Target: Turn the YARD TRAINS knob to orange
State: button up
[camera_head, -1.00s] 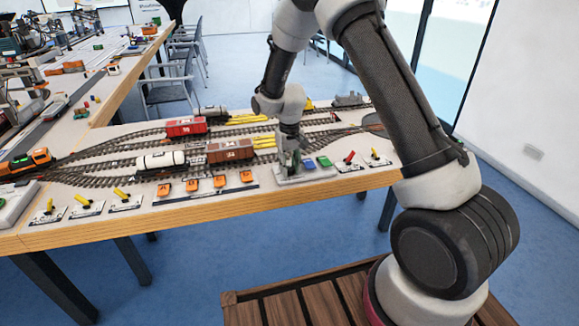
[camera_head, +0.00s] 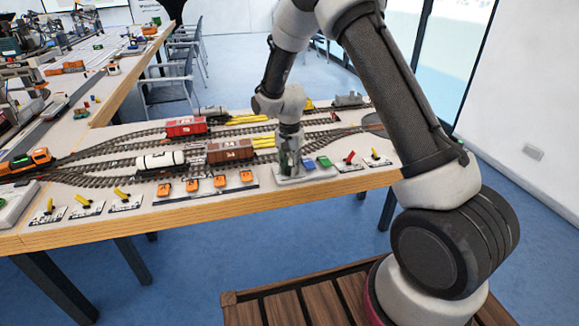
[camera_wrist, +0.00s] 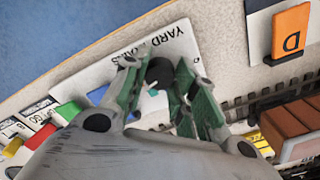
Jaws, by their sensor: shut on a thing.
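The YARD TRAINS panel (camera_wrist: 105,75) is a pale plate near the table's front edge, with part of its lettering showing in the wrist view. Its dark round knob (camera_wrist: 160,72) sits between my gripper's fingers (camera_wrist: 163,95), which are shut on it. A small teal mark shows on the knob; I cannot tell which colour it points to. In the head view my gripper (camera_head: 289,160) points down over the panel (camera_head: 292,181), hiding the knob.
Orange switches (camera_head: 192,185) stand in a row to the left along the front edge. Brown (camera_head: 232,150) and red (camera_head: 186,127) wagons stand on the tracks behind.

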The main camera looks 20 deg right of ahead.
aim_at(289, 168)
jog(key=shift+m, duration=0.6)
jog(key=o, duration=1.1)
jog(key=shift+c, duration=0.2)
jog(key=shift+r, duration=0.1)
notch_tip(289, 168, up, 12)
